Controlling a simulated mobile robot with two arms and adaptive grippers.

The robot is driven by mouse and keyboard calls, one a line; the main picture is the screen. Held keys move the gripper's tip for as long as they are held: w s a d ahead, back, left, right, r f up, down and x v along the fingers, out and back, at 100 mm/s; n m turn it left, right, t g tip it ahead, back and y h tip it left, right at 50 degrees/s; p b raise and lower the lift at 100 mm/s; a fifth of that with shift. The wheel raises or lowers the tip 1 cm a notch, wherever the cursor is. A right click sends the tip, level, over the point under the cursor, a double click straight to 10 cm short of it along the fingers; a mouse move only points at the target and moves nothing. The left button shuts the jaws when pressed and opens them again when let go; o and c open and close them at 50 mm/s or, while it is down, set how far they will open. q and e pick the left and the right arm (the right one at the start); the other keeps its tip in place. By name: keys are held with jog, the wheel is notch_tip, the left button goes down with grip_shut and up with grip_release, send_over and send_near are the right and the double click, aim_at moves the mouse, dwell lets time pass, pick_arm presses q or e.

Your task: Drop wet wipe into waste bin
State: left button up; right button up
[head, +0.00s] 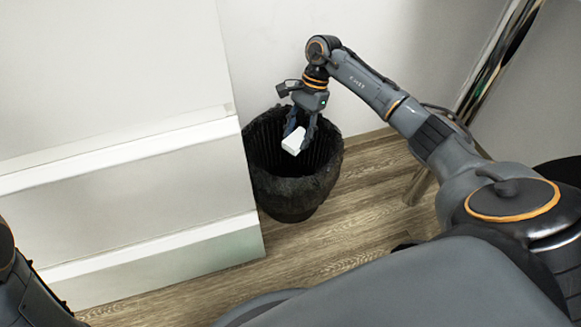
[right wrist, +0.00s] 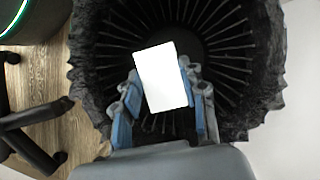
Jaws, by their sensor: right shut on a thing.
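The wet wipe (head: 294,141) is a white, box-shaped piece. My right gripper (head: 301,131) is shut on it and holds it over the mouth of the waste bin. In the right wrist view the wipe (right wrist: 160,76) sits between the two fingers of the gripper (right wrist: 161,104). The waste bin (head: 292,190) is black, with a crumpled liner over its rim, and stands on the floor. In the right wrist view the bin (right wrist: 92,60) surrounds the wipe, and its ribbed inside looks empty where it shows. My left gripper is out of view; only part of my left arm shows at the lower left.
A white cabinet (head: 130,190) stands close on the bin's left, and a white wall (head: 400,50) is behind it. A metal pole (head: 495,65) stands at the right. Wood floor (head: 350,215) is clear in front of the bin. Dark chair-like legs (right wrist: 30,135) show in the right wrist view.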

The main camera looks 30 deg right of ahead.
jog(key=o, duration=1.1)
jog(key=v, duration=1.2)
